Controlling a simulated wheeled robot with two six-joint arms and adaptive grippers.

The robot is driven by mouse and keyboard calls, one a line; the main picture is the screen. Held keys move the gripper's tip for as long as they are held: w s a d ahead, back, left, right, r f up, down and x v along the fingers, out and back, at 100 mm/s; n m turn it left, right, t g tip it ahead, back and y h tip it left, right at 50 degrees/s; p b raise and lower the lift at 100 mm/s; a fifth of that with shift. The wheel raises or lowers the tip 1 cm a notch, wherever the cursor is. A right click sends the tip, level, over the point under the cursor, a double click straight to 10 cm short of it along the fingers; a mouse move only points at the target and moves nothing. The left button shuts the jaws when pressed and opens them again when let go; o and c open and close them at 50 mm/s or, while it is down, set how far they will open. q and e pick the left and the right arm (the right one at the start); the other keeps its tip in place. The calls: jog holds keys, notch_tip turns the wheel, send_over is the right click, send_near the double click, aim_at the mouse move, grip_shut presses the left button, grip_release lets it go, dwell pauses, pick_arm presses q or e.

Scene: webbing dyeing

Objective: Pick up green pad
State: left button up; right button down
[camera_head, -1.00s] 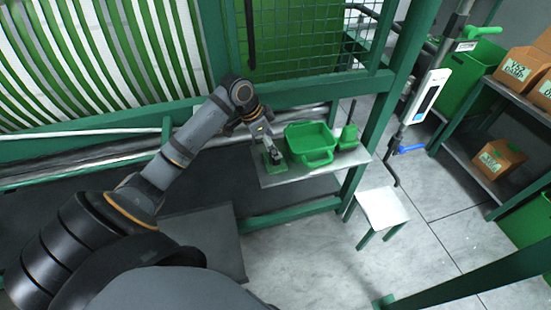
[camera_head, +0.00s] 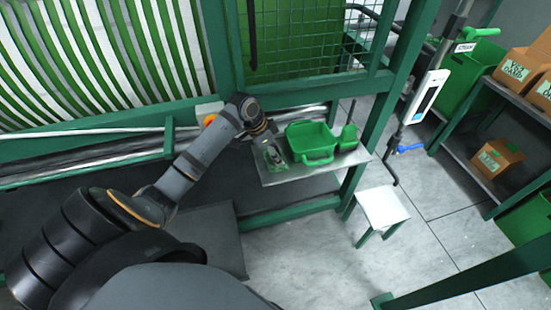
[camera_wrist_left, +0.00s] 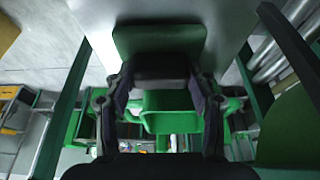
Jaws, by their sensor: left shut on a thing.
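The green pad (camera_wrist_left: 160,39) is a flat rounded slab at the top of the left wrist view, held at the fingertips of my left gripper (camera_wrist_left: 160,72). In the head view my left gripper (camera_head: 273,155) is over the left end of the small metal shelf (camera_head: 290,175), just left of the green tub (camera_head: 313,142). There the pad is mostly hidden by the fingers, and I cannot tell how far it is above the shelf. My right gripper is not in view.
A small green container (camera_head: 347,138) stands right of the tub. A green post (camera_head: 375,130) rises beside the shelf. A white-topped stool (camera_head: 382,207) stands on the floor at right. A red-orange button (camera_head: 209,120) sits behind my left arm.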

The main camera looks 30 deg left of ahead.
pick_arm(q)
jog(key=shift+c, duration=0.4)
jog(key=shift+r, duration=0.45)
jog(key=s+d+r+b, duration=0.2)
jog(key=s+d+r, duration=0.6)
jog(key=s+r, duration=0.3)
jog(key=shift+s+r, duration=0.2)
jog(key=shift+r, duration=0.35)
jog(key=shift+d, duration=0.1)
jog(key=o, duration=0.6)
jog(key=shift+c, duration=0.2)
jog(key=c, duration=0.4)
